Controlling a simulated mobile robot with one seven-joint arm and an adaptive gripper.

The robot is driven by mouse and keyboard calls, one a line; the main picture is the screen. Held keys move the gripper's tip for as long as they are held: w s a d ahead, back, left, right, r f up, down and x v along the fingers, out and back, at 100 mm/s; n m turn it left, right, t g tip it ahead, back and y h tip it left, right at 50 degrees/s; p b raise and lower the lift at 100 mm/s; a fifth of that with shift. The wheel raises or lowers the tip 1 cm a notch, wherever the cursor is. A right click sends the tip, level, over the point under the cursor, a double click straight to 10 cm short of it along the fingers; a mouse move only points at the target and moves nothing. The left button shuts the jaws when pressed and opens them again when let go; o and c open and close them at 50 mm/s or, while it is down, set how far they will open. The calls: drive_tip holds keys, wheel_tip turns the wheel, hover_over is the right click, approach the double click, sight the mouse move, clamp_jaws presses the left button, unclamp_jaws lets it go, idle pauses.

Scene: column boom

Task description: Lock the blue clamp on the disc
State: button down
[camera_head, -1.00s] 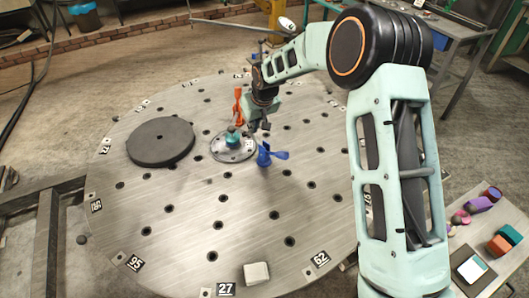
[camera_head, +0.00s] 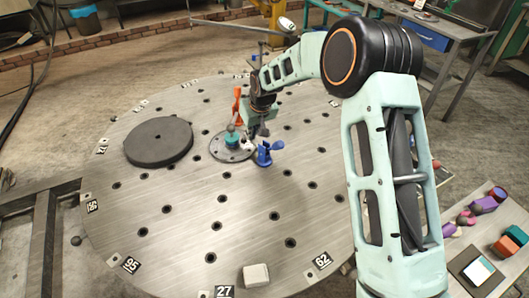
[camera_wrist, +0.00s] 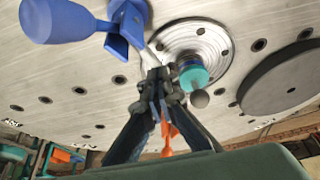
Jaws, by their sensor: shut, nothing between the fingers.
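The blue clamp (camera_head: 265,153) stands on the round table at the right edge of the metal disc (camera_head: 233,155). In the wrist view, the blue clamp (camera_wrist: 122,28) is at the top, its thick blue handle (camera_wrist: 62,20) reaching left. A pale bar runs from it towards the disc (camera_wrist: 213,40); whether it touches the disc is hidden by my fingers. The disc carries a teal piece (camera_wrist: 193,75) with a grey ball. My gripper (camera_head: 262,130) is shut and empty, just above and beside the clamp; its fingertips (camera_wrist: 160,76) overlap the bar's end in the wrist view.
An orange clamp (camera_head: 238,104) stands behind the disc, close to my gripper. A dark round plate (camera_head: 158,141) lies left of it. A pale block (camera_head: 256,275) sits at the table's front edge. The table's front middle is clear.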

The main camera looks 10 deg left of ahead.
idle(0.4)
wheel_tip(320, 180, up, 7)
drive_tip(key=p, duration=0.3)
drive_tip(key=shift+p, duration=0.4)
idle(0.3)
